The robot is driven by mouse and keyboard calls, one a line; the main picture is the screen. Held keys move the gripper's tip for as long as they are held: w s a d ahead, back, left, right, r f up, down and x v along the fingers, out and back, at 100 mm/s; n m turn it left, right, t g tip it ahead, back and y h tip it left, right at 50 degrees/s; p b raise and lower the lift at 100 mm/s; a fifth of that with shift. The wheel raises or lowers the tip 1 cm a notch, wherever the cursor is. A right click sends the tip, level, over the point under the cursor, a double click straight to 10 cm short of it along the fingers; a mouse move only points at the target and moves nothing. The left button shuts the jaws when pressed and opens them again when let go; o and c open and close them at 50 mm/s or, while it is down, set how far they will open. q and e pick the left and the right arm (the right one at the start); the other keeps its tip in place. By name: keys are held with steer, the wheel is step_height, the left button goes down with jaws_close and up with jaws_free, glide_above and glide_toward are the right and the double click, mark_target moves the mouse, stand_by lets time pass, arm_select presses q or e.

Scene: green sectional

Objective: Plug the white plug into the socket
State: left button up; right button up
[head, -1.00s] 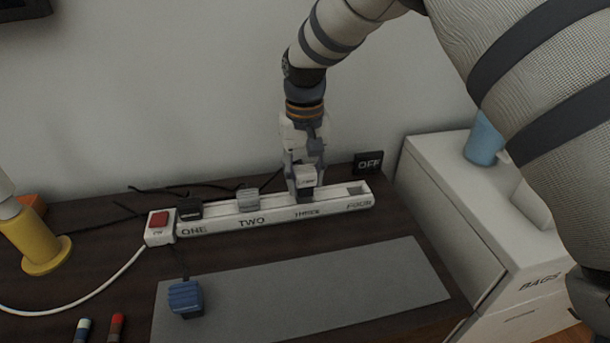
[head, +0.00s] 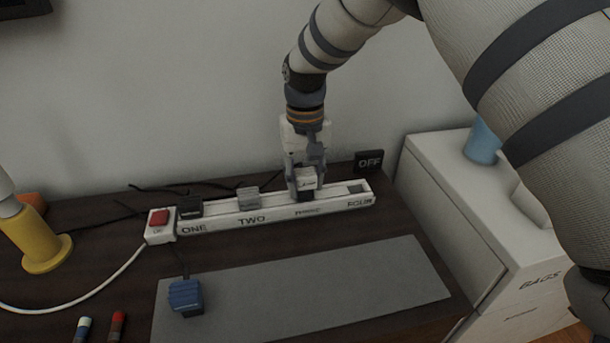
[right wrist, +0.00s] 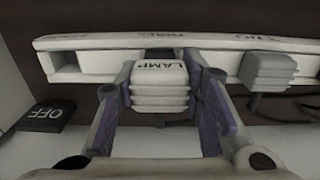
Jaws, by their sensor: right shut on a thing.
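The white plug (right wrist: 160,88), marked LAMP, is held between the fingers of my right gripper (head: 306,184). It is at the THREE position of the white power strip (head: 275,212). In the right wrist view the plug overlaps the edge of the strip (right wrist: 235,42), with a dark opening (right wrist: 158,54) just beyond it. The fingers hide its sides, and I cannot tell whether it is fully seated. The FOUR socket (head: 356,189) is empty. My left gripper is not in view.
A black plug (head: 189,207) is at ONE and a grey plug (head: 248,197) at TWO. A red switch (head: 160,217) is at the strip's left end. A blue plug (head: 185,297) lies on the grey mat (head: 330,290).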

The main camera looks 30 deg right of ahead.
mark_target(305, 173)
steer(key=shift+f, duration=1.15)
steer(key=o, duration=1.2)
steer(key=shift+r, duration=0.15)
step_height(305, 173, up, 12)
steer(key=shift+f, duration=0.1)
